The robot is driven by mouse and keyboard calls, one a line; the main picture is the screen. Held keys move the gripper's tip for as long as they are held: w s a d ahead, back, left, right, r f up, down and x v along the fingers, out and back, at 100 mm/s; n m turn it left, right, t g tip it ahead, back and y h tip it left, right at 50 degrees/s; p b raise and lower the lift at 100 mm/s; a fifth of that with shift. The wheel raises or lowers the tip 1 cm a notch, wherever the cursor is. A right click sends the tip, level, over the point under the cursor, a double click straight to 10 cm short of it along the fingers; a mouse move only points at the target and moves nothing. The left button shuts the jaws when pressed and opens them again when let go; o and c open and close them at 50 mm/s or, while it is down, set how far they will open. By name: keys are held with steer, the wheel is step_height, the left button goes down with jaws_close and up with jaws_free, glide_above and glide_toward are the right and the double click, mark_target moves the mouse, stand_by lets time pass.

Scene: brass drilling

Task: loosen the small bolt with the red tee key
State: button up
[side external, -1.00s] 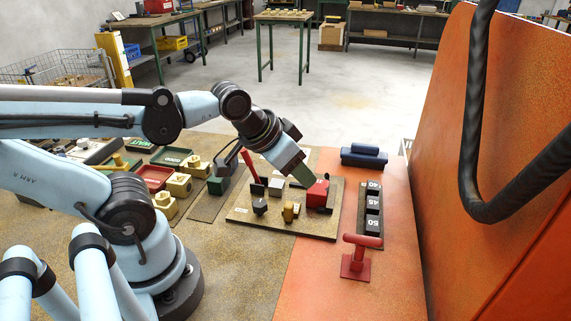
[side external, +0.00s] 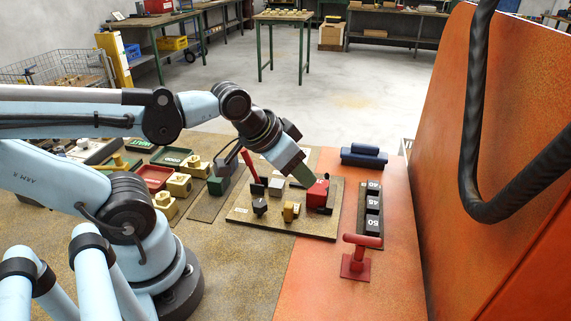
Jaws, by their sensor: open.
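A red tee-shaped handle (side external: 360,255) stands upright on a small red base on the orange part of the bench, at the front right. It looks like the red tee key. My gripper (side external: 265,174) is open over a flat fixture board (side external: 243,221), well to the left of and behind that handle. One finger reaches down near a red block (side external: 318,194) on the board; contact cannot be told. A brass-coloured piece (side external: 291,212) and a dark grey piece (side external: 260,206) sit on the board. I cannot tell which is the small bolt.
A rack of numbered dark blocks (side external: 373,211) stands right of the board. A dark blue cylindrical thing (side external: 364,155) lies behind it. Brass blocks (side external: 179,185) and trays (side external: 154,177) are on the left. A thick black cable (side external: 475,130) hangs at the right before an orange panel.

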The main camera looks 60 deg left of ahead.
steer(key=m+g, duration=0.7)
steer(key=m, duration=0.1)
glide_above(363, 237)
steer(key=a, duration=0.1)
steer(key=shift+f, duration=0.25)
steer(key=shift+d+f+m, duration=0.2)
steer(key=shift+d+m, duration=0.3)
steer(key=shift+f, duration=4)
